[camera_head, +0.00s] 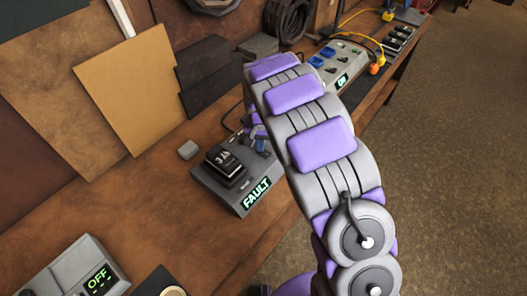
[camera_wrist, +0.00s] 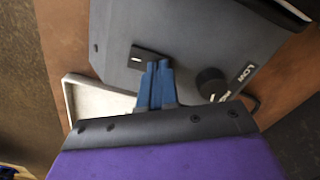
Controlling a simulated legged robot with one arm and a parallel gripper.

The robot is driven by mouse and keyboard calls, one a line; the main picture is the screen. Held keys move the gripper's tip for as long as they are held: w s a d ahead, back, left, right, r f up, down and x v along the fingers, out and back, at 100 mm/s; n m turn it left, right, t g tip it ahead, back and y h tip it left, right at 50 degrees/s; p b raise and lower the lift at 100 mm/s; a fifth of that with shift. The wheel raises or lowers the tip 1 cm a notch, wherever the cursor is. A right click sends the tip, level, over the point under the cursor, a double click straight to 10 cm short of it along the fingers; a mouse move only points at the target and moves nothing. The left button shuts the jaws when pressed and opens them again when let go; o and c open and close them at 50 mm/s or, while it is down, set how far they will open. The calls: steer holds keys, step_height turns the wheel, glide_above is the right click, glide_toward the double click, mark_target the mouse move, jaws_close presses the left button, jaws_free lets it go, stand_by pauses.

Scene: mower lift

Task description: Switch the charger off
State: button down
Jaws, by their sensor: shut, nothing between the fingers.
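The charger (camera_head: 215,180) is a grey box on the wooden bench with a lit FAULT display (camera_head: 257,194). A black battery block (camera_head: 226,160) marked 3 sits on it. In the wrist view, a grey panel (camera_wrist: 190,45) has a black rocker switch (camera_wrist: 148,60) with a white mark and a round black knob (camera_wrist: 211,84) by a LOW label. My gripper (camera_wrist: 158,66) is shut and empty, its blue fingertips close beside the switch; I cannot tell if they touch it. In the head view my gripper (camera_head: 260,142) is at the charger's far right side, partly hidden by my arm.
A grey box (camera_head: 75,270) with an OFF display stands at lower left. Another unit (camera_head: 335,65) with an ON display stands farther along the bench. Boards (camera_head: 135,90) lean on the wall. A small grey block (camera_head: 188,149) lies left of the charger.

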steer(key=shift+r+p, duration=1.45)
steer(key=shift+r, duration=2)
steer(key=s+d+r, duration=1.2)
steer(key=s, duration=0.4)
steer(key=s+d+r+g, duration=0.1)
steer(key=s+d, duration=0.1)
steer(key=s, duration=1)
steer(key=s+d+r+n, duration=0.1)
steer(key=s+d, duration=0.1)
steer(key=s, duration=1)
steer(key=shift+d+r+n+g, duration=0.2)
steer(key=shift+n+g, duration=0.1)
steer(key=shift+g, duration=0.1)
